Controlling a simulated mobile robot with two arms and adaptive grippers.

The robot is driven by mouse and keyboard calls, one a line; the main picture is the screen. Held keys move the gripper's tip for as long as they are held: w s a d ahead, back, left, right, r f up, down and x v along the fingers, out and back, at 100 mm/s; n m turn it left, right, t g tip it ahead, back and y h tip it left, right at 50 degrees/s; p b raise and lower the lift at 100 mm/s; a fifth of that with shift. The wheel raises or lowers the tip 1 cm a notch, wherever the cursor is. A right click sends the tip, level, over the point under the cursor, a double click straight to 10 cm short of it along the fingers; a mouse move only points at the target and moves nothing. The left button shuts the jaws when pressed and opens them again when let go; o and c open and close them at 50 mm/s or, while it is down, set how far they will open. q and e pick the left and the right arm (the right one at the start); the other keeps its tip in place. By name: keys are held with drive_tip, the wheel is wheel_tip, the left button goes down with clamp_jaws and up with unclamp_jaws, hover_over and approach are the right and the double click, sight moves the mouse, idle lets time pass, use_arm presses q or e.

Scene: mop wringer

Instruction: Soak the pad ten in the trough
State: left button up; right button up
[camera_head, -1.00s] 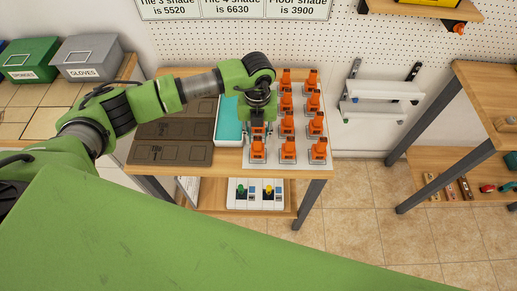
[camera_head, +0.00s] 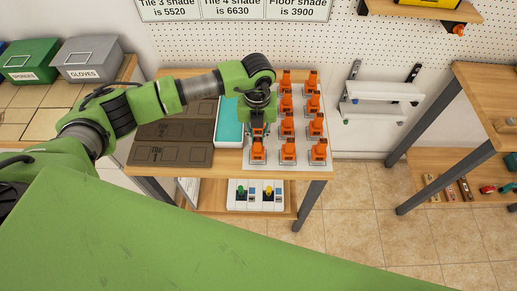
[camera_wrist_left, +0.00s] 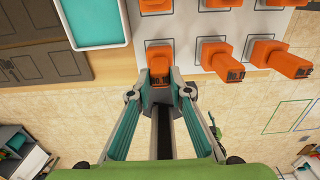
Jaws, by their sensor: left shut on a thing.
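The trough (camera_head: 228,144) is a white-rimmed tray with a teal inside, left of the pads; its corner also shows in the wrist view (camera_wrist_left: 90,47). Pad ten (camera_head: 258,147) is an orange-handled pad at the front left of the pad rows. My left gripper (camera_wrist_left: 160,84) is shut on pad ten's orange handle (camera_wrist_left: 158,64), whose label is partly hidden by the fingers. In the head view my left gripper (camera_head: 258,130) comes down from above, right of the trough. I cannot tell whether the pad is clear of its board. My right gripper is not in view.
Several other orange pads stand close behind and right, including No. 11 (camera_wrist_left: 218,58) and No. 12 (camera_wrist_left: 280,58). Dark tile panels (camera_head: 172,155) lie left of the trough. A white box with buttons (camera_head: 255,194) sits on the lower shelf. Open floor lies to the right.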

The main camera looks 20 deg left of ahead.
use_arm(q)
drive_tip(key=shift+r+p, duration=2.15)
drive_tip(key=shift+r, duration=1.4)
